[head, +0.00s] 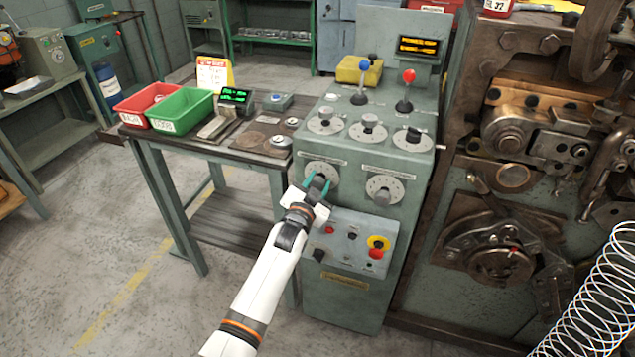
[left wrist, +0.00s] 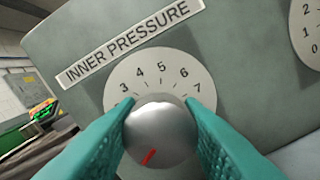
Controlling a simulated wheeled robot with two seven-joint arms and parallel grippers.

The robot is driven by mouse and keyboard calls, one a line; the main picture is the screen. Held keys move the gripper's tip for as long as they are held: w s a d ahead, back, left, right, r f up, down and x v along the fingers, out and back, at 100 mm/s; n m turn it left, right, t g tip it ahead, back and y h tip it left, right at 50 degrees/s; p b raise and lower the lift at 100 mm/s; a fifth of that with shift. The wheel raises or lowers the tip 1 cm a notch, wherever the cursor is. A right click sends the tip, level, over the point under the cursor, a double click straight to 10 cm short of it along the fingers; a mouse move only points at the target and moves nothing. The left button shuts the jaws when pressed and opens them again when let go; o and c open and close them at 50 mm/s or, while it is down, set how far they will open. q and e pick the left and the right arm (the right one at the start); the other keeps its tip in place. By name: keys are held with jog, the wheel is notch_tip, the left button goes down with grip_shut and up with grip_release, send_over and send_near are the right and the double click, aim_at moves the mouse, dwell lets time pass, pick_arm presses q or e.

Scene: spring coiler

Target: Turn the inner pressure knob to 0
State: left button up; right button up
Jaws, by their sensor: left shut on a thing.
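The inner pressure knob (left wrist: 160,132) is a round silver knob with a red mark on its face, set on a white numbered dial (left wrist: 162,66) under an "INNER PRESSURE" label (left wrist: 128,42). My left gripper (head: 317,184) is shut on the knob, with a teal finger on each side of it. In the left wrist view the red mark points down and slightly left. The numbers 3 to 7 show above the knob; the lower part of the dial is hidden, so the number at the mark cannot be read. My right gripper is out of view.
A second dial (head: 384,190) sits close on the right of the same grey-green cabinet (head: 345,295). Below are a red button (head: 376,253) and small switches. Several knobs and two levers stand above. A bench with red and green bins (head: 181,110) is at left.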

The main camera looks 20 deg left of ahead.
pick_arm(q)
jog(key=shift+f+n, duration=0.15)
jog(key=shift+n, duration=0.15)
jog(key=o, duration=1)
jog(key=shift+s, duration=0.1)
jog(key=s, duration=1.2)
jog(key=shift+a, duration=0.2)
